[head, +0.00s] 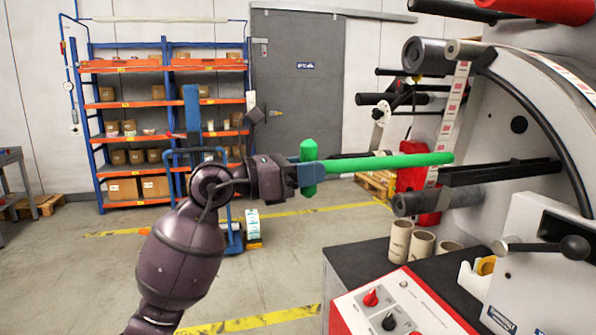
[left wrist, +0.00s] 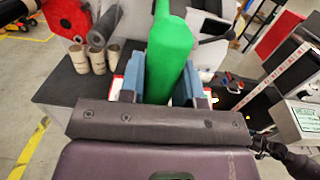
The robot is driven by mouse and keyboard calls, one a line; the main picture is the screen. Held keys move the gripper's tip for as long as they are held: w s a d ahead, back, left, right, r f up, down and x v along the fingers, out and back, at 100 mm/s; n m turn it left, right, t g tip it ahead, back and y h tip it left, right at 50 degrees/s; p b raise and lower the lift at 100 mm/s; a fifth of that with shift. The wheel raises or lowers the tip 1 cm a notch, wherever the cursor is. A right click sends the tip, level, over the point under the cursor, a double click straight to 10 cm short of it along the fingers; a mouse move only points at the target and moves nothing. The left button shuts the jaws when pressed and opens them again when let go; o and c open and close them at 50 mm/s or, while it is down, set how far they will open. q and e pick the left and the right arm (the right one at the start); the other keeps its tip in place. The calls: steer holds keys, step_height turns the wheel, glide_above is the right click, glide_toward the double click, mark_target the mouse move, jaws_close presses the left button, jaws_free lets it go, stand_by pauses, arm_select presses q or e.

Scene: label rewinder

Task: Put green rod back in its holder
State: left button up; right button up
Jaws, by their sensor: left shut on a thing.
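The green rod (head: 385,163) is T-shaped, with a thick upright crosspiece at its left end. My left gripper (head: 306,176) is shut on it near that crosspiece. The rod is held in the air, roughly level, its long shaft pointing right toward the machine. Its far tip overlaps the machine's front in the picture; I cannot tell whether it touches. In the left wrist view the green rod (left wrist: 170,48) stands between the blue fingers of the left gripper (left wrist: 163,88). I cannot make out for certain which part is the holder. My right gripper is not in view.
The label machine (head: 505,125) with dark rollers and bars fills the right side. Below it are several cardboard cores (head: 399,240) on a black top, and a control panel (head: 405,305) with knobs. An orange-shelved rack (head: 160,67) stands behind.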

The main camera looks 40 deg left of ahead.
arm_select(q)
steer(key=shift+x, duration=0.9)
steer(key=b, duration=0.1)
glide_toward(393, 167)
steer(key=shift+w+r, duration=0.45)
steer(key=shift+w, duration=0.45)
steer(key=shift+b+x, duration=0.3)
steer(key=shift+x, duration=1.05)
steer(key=shift+f+b+x, duration=0.15)
steer(key=shift+b+x, duration=0.15)
steer(key=shift+x, duration=0.75)
steer(key=shift+f+b+x, duration=0.1)
steer(key=shift+b+x, duration=0.15)
steer(key=shift+x, duration=0.8)
steer(key=shift+b+x, duration=0.3)
steer(key=shift+x, duration=0.75)
steer(key=shift+w+d+f, duration=0.1)
steer(key=shift+w+d, duration=0.45)
steer(key=shift+d, duration=0.1)
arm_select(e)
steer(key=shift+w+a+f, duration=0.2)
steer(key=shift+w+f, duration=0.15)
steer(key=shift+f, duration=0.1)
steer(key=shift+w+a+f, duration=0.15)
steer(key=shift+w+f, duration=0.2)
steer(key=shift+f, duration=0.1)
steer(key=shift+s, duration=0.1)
